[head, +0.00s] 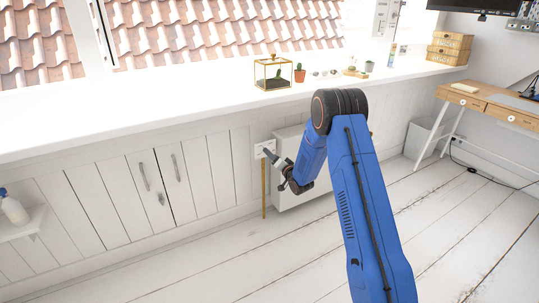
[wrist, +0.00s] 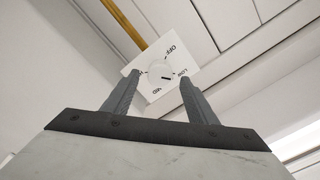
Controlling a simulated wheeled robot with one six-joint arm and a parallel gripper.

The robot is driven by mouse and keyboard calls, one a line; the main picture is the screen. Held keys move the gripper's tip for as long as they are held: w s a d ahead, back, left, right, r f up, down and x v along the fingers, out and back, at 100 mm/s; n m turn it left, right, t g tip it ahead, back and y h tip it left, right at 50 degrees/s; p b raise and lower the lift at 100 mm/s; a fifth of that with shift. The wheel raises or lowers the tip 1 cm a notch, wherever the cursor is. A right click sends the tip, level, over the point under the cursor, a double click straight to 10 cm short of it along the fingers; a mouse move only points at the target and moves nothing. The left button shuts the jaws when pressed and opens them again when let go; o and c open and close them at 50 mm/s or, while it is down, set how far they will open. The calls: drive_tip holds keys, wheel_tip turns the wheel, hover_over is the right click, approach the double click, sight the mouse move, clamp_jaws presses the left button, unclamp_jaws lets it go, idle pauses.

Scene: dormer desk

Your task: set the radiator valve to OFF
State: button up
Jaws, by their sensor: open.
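The radiator valve is a round white knob (wrist: 158,72) on a square white plate (wrist: 155,91) lettered OFF, LOW and MID; a further label at the left is partly hidden by a finger. A short dark mark on the knob lies on its right side, toward LOW. My gripper (wrist: 160,80) is open, one finger on each side of the knob in the picture. I cannot tell whether the fingers touch it. In the head view my gripper (head: 269,154) is in front of the plate (head: 264,146), beside the white radiator (head: 287,140).
A brass pipe (head: 264,190) runs down below the plate. The white sill (head: 180,108) above carries a glass terrarium (head: 272,73) and a small potted cactus (head: 299,73). White cupboard doors (head: 160,185) stand to the left. The plank floor (head: 250,265) in front is clear.

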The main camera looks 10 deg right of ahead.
drive_tip(key=shift+x, duration=1.4)
drive_tip(key=c, duration=1.1)
